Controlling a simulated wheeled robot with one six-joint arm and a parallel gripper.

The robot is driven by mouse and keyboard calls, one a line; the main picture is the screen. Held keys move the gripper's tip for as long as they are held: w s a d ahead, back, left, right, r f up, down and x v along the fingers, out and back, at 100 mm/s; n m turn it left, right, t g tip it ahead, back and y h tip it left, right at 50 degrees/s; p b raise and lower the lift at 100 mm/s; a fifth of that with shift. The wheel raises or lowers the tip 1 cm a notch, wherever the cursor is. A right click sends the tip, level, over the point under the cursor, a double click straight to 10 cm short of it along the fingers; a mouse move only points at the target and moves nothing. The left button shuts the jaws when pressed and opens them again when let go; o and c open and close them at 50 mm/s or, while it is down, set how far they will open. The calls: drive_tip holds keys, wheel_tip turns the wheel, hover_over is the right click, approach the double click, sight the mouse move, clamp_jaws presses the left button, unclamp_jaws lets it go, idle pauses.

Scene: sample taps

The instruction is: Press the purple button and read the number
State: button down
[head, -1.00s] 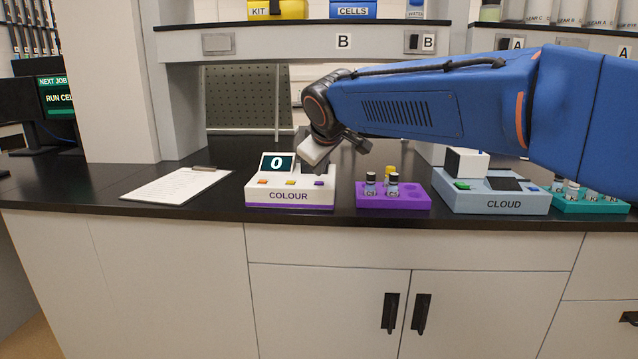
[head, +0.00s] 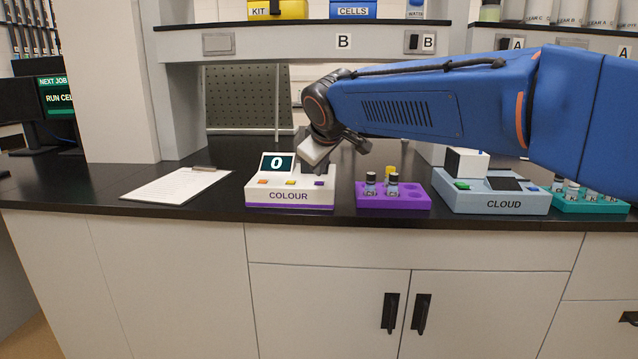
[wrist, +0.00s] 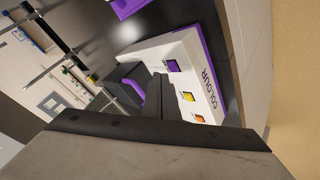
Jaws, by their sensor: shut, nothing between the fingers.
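The white COLOUR device (head: 290,198) with a purple base stands on the black bench. Its tilted display (head: 277,163) reads 0. Along its front are an orange, a yellow and a purple button (head: 318,183), the purple one at the right. In the wrist view the purple button (wrist: 172,66) is in plain sight. My gripper (head: 313,170) is shut and empty, pointing down over the back right part of the device, behind the purple button. In the wrist view its dark fingers (wrist: 157,92) end beside the purple button, apart from it in the picture; their height above the device is unclear.
A purple rack (head: 400,201) with several vials stands right of the device. Farther right are the pale blue CLOUD device (head: 490,203) and a teal rack (head: 590,207). A clipboard (head: 175,186) lies to the left. A shelf (head: 280,42) hangs above the bench.

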sight(320, 186)
drive_tip(key=shift+f, duration=0.15)
drive_tip(key=shift+f, duration=0.3)
drive_tip(key=shift+f, duration=0.35)
idle(1.0)
drive_tip(key=shift+r, duration=0.8)
drive_tip(key=shift+r, duration=0.1)
drive_tip(key=shift+r, duration=2.4)
